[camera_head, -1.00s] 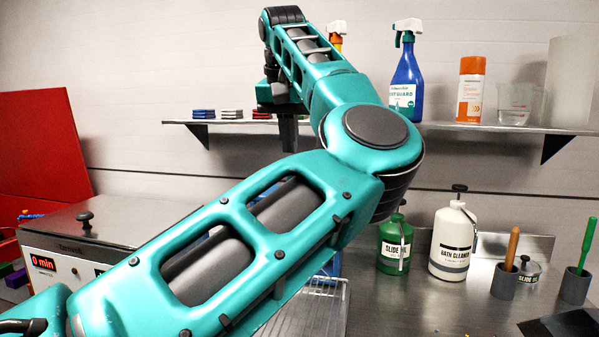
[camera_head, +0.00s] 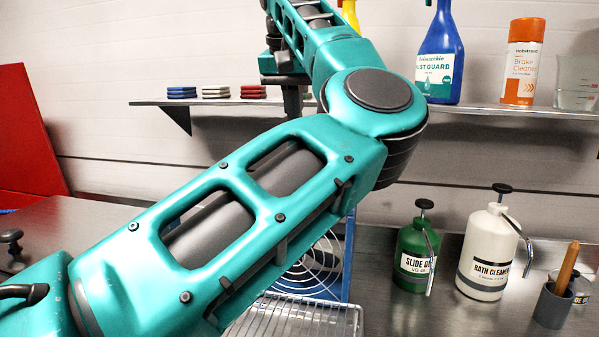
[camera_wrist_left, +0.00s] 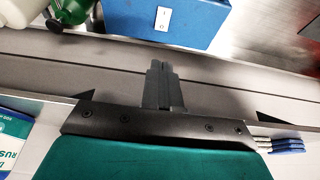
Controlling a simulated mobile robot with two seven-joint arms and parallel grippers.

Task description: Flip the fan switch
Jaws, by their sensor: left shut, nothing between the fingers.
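The fan stands on the steel counter, mostly behind my left arm in the head view. Its round wire guard (camera_head: 312,268) and blue housing (camera_head: 346,262) show below the arm. In the left wrist view, the blue housing (camera_wrist_left: 200,28) is at the top, with a white rocker switch (camera_wrist_left: 163,19) on it. The switch's position is too small to tell. My left gripper (camera_wrist_left: 160,66) is shut and empty, pointing towards the switch and apart from it. In the head view the left gripper (camera_head: 292,112) points down in front of the shelf, above the fan. My right gripper is out of view.
A wire rack (camera_head: 290,318) lies before the fan. A green bottle (camera_head: 412,262) and white pump bottle (camera_head: 488,250) stand right of it. The wall shelf (camera_head: 225,102) holds a blue spray bottle (camera_head: 440,55), an orange can (camera_head: 522,62) and small coloured stacks (camera_head: 215,92).

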